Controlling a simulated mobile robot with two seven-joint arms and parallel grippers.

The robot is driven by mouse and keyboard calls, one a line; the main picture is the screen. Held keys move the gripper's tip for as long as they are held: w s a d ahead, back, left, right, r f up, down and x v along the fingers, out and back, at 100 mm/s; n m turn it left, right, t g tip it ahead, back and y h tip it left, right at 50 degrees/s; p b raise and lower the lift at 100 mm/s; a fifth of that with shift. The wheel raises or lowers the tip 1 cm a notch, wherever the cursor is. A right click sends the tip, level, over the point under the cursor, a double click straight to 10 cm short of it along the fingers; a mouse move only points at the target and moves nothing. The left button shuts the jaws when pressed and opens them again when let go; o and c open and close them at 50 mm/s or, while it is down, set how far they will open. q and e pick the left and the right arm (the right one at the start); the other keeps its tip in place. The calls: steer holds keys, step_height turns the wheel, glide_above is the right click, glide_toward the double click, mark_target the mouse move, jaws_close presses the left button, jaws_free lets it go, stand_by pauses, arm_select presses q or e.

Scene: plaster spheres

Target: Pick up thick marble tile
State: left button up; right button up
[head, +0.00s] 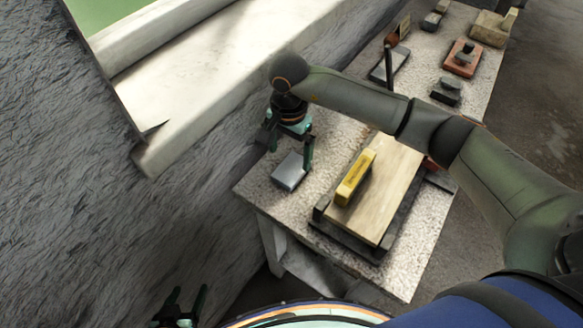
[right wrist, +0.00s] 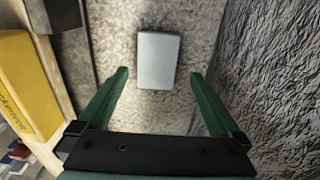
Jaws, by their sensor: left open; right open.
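A thick grey tile (head: 290,171), likely the marble tile, lies flat on the speckled tabletop near its left end. It also shows in the right wrist view (right wrist: 158,61), ahead of and between the fingers. My right gripper (head: 290,152) is open and empty, its fingers pointing down just beyond and above the tile; no contact shows. In the right wrist view its two green fingers (right wrist: 157,88) stand wide apart on either side of the tile's near end. My left gripper (head: 183,302) is open and empty at the bottom left, low beside the table.
A wooden board (head: 392,180) in a dark frame lies right of the tile, with a yellow block (head: 356,177) on it. The rough grey wall (head: 190,215) is close on the left. Several small stone pieces (head: 447,90) stand on the far table.

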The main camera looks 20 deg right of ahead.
mark_target(292, 168)
steer(key=f, duration=0.5)
steer(key=shift+s+d+p, duration=0.1)
steer(key=shift+d+p, duration=0.1)
steer(key=shift+p, duration=0.15)
steer(key=shift+r, duration=0.15)
jaws_close()
